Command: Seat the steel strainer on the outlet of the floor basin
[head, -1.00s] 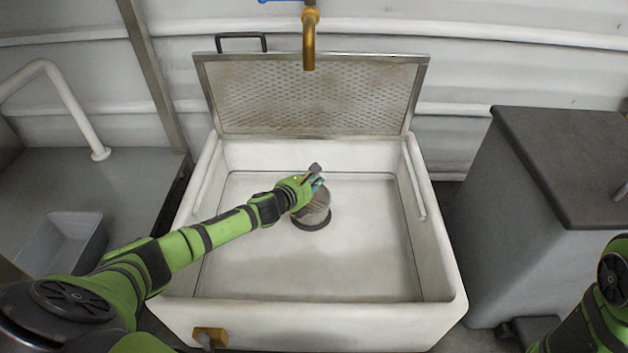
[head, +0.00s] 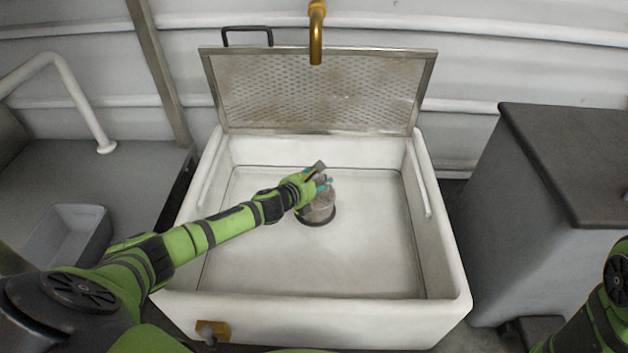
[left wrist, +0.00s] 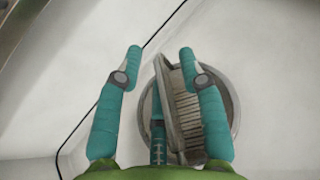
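The steel strainer (head: 320,206) is a ribbed grey cylinder with a flat grey piece at its top. It stands nearly upright over the dark round outlet ring (head: 318,223) on the basin floor; I cannot tell whether it is fully down. The left gripper (head: 321,182) is at the strainer's top, its teal fingers around the upper part. In the left wrist view the strainer's ribbed side (left wrist: 185,112) lies between the right finger and the middle finger, with the left finger apart from it. A pale ring (left wrist: 235,100) shows around it. The right gripper is out of view.
The white floor basin (head: 440,240) has raised walls around the strainer. A perforated lid (head: 320,90) leans up at its back, below a brass tap (head: 316,40). A grey cabinet (head: 560,160) stands at right, a grey tray (head: 68,240) at left. The basin floor is otherwise clear.

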